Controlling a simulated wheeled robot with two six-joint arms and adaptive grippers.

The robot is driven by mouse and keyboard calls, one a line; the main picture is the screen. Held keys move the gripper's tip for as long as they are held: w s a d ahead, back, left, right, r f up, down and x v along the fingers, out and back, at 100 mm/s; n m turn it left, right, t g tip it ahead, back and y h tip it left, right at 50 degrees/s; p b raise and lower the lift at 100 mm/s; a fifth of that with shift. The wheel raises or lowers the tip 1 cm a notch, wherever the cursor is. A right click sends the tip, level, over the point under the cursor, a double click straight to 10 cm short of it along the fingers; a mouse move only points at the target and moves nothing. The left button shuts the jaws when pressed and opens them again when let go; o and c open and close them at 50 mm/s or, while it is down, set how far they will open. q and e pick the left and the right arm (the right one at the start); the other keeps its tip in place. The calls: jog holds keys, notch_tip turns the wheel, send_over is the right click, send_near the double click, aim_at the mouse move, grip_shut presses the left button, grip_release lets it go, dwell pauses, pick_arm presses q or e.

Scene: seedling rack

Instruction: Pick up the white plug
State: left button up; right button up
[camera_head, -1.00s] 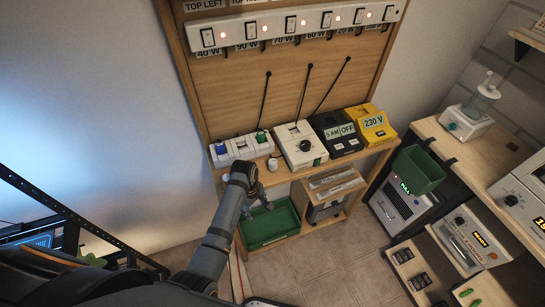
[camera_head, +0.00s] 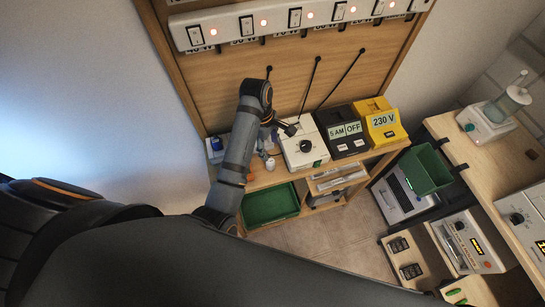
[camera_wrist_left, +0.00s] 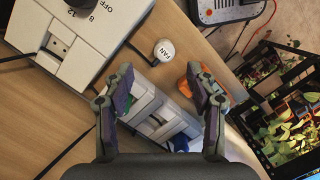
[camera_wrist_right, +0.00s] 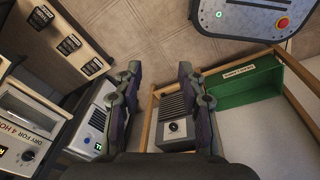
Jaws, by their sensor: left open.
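The small white plug, its round top marked FAN, shows in the left wrist view (camera_wrist_left: 164,50), just beyond and between my left fingertips. It also stands on the wooden shelf in the head view (camera_head: 270,164), in front of the white timer box (camera_head: 305,150). My left gripper (camera_wrist_left: 160,76) is open with nothing between its fingers. In the head view it hangs over the shelf between the socket strip and the timer box. The white and blue socket strip (camera_wrist_left: 150,105) lies below its fingers. My right gripper (camera_wrist_right: 159,70) is open and empty, away from the shelf.
A small orange item (camera_wrist_left: 188,84) lies close to my left gripper's right-hand finger. The black timer (camera_head: 342,130) and yellow 230 V box (camera_head: 380,121) stand to the right. A green tray (camera_head: 270,207) sits below the shelf. Switches (camera_head: 295,17) line the board above.

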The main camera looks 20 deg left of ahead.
aim_at(270, 161)
pick_arm(q)
jog(key=f, duration=0.2)
jog(key=s+f, duration=0.1)
jog(key=shift+d+f, duration=0.25)
jog(key=shift+f, duration=0.05)
jog(key=shift+w+f, duration=0.2)
jog(key=shift+w, duration=0.05)
jog(key=shift+f, duration=0.95)
notch_tip(270, 161, down, 2)
jog(key=shift+s+f, duration=0.15)
jog(key=shift+f, duration=0.4)
jog(key=shift+d+f, duration=0.1)
jog(key=shift+f, duration=0.05)
jog(key=shift+c, duration=0.2)
grip_shut()
pick_arm(e)
jog(key=shift+s+a, duration=0.1)
jog(key=shift+s, duration=0.7)
